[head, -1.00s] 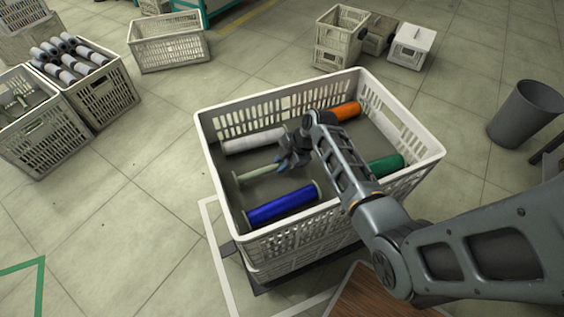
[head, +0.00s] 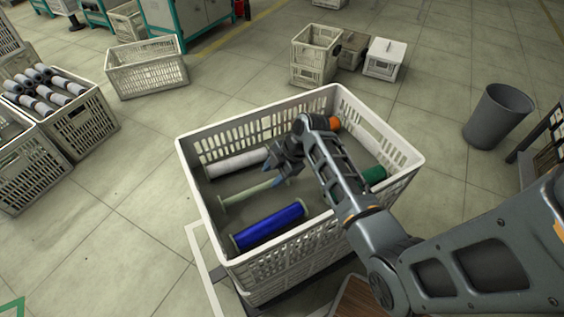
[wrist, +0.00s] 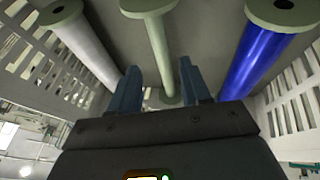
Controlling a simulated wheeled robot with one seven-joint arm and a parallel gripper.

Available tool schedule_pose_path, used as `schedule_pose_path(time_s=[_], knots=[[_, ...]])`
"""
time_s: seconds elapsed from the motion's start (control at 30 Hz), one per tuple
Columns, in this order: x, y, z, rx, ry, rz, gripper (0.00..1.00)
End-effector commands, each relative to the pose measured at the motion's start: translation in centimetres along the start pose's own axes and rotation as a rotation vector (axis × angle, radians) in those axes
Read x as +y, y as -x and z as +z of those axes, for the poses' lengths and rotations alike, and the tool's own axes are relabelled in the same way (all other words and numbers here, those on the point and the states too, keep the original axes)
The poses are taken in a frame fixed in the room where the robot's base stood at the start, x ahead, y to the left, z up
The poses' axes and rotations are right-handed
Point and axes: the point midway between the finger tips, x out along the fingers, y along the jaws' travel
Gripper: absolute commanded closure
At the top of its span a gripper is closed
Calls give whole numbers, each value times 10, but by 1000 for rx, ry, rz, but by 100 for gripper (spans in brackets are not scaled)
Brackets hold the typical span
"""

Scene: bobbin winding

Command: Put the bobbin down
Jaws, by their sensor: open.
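A bare pale green bobbin (head: 250,191) lies on the floor of the white crate (head: 200,205), between a white-wound bobbin (head: 238,162) and a blue-wound bobbin (head: 268,226). My gripper (head: 272,175) is inside the crate at the right end of the bare bobbin. In the wrist view my gripper (wrist: 160,85) is open, its two blue fingers apart. The bare bobbin (wrist: 157,45) runs away from between them, with its near end seen in the gap. No contact with either finger is visible. My arm hides part of the crate's right side.
An orange bobbin (head: 334,124) and a green bobbin (head: 374,175), partly hidden, lie at the crate's right. A grey bin (head: 498,118) stands right of the crate. Crates with grey rolls (head: 75,120) stand at left. The floor between is clear.

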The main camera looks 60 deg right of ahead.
Motion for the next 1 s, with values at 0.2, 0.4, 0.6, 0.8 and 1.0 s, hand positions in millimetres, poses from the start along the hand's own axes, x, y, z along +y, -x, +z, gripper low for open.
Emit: schedule_pose_path(time_s=[0.2,0.4,0.6,0.8,1.0], knots=[[0,42,1,-1,-2,2,53],[0,63,1,-1,-2,0,53],[0,67,0,-1,-1,0,53],[0,67,0,0,-1,0,53],[0,67,0,0,-1,0,53]])
